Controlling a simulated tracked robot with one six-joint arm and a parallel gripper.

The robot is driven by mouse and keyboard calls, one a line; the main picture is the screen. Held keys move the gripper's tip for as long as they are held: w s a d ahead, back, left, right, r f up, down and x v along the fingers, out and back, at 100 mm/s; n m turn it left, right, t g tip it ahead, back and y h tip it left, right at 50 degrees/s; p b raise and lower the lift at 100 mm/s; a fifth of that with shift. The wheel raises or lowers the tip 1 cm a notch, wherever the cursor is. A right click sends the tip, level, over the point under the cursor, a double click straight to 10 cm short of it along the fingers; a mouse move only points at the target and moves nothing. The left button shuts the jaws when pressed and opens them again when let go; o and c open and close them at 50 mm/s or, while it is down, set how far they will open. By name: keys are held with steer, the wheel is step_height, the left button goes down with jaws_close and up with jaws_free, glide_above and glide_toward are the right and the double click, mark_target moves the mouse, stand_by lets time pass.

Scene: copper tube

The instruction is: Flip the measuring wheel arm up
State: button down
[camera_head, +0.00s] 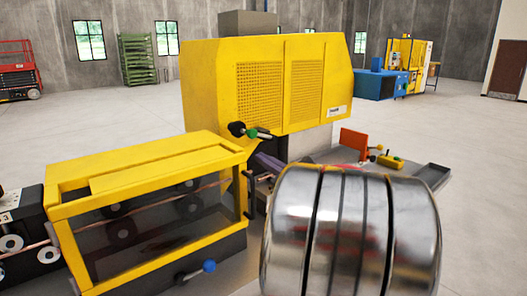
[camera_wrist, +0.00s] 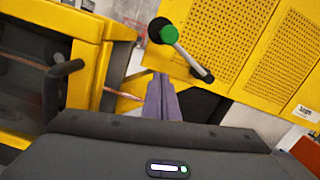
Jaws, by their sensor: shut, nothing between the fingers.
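A lever with a green knob, a black round end and a pale rod (camera_wrist: 188,55) lies at the front of the yellow machine in the wrist view. It also shows in the head view, where its green knob (camera_head: 251,133) is at the machine's lower left corner. I cannot tell for sure that it is the measuring wheel arm. My gripper (camera_wrist: 160,80) shows as two purple-grey fingers, shut and empty, just below the lever in the wrist picture. In the head view my gripper (camera_head: 264,161) is below the green knob, partly hidden by my arm.
A yellow-framed guard box (camera_head: 150,175) stands at the left with a copper tube (camera_head: 205,182) running through it. The tall yellow housing (camera_head: 265,85) is behind the lever. A blue-knobbed handle (camera_head: 209,267) is on the box's front. A grey tray (camera_head: 425,174) lies at the right.

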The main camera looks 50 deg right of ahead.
steer(key=v, duration=1)
stand_by(0.5)
